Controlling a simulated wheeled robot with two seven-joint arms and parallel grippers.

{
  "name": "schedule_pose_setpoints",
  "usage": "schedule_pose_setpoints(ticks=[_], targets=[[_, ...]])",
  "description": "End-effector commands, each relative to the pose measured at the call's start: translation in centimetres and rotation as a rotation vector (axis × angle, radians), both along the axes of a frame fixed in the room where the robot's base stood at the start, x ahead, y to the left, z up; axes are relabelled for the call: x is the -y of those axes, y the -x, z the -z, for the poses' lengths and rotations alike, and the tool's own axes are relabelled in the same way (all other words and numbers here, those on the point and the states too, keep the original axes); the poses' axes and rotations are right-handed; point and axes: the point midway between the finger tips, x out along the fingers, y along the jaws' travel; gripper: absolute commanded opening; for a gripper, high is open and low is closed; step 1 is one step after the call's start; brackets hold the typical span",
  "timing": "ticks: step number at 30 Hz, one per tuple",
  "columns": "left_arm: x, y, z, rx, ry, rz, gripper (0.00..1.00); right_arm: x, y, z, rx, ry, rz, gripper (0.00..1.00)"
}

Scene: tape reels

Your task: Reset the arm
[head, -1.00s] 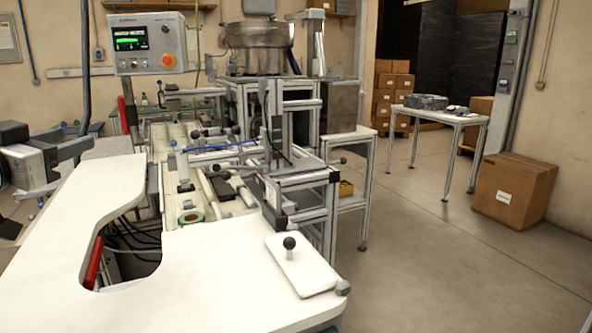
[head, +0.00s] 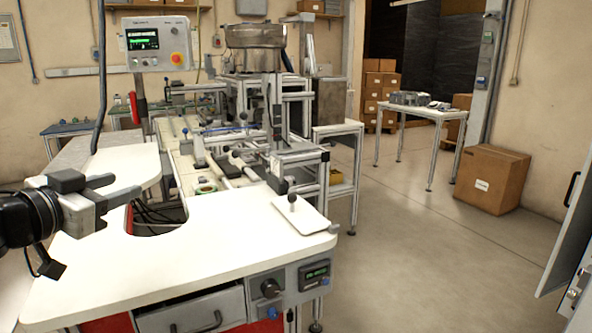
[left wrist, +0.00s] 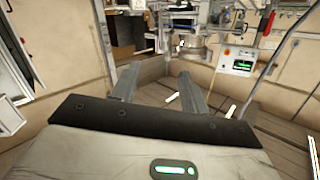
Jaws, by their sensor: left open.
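My left gripper (head: 126,187) comes in from the left in the head view, above the left part of the white worktable (head: 215,235). Its two fingers are apart, with nothing between them. In the left wrist view the same gripper (left wrist: 159,82) shows two grey fingers spread wide with an empty gap. My right gripper is in neither view.
The machine frame (head: 300,157) and control box (head: 150,42) stand behind the table. A white plate with a black knob (head: 300,215) is at its right end. A carton (head: 492,180) stands on the floor at right. The floor between is open.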

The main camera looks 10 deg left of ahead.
Motion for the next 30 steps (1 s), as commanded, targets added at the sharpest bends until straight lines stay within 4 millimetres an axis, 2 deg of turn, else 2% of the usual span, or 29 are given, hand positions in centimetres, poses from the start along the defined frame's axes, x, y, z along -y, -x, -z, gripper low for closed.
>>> schedule_pose_setpoints(ticks=[1,5,8,12,15,18,21,24,27,30], targets=[[1.3,-0.4,1.9,-0.022,0.005,0.031,0.44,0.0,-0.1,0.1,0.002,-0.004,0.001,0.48],[5.1,-0.9,6.8,-0.070,0.008,0.115,0.44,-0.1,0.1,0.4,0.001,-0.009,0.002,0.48],[9.0,-0.6,12.1,-0.116,0.026,0.193,0.44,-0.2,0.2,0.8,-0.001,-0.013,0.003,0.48],[15.0,1.4,20.3,-0.179,0.084,0.276,0.44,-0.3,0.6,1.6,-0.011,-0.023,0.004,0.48],[18.2,3.7,25.3,-0.221,0.134,0.290,0.44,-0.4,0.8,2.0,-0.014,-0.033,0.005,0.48],[20.6,6.6,30.0,-0.272,0.185,0.268,0.44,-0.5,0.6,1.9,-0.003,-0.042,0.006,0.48],[22.1,9.7,34.3,-0.334,0.223,0.214,0.44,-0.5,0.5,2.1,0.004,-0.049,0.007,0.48],[22.7,12.9,37.9,-0.401,0.242,0.150,0.44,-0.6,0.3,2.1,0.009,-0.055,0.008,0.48],[22.9,15.6,40.4,-0.461,0.247,0.093,0.44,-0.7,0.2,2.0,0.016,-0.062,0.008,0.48],[23.0,17.3,42.0,-0.502,0.243,0.058,0.44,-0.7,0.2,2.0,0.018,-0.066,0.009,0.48]])
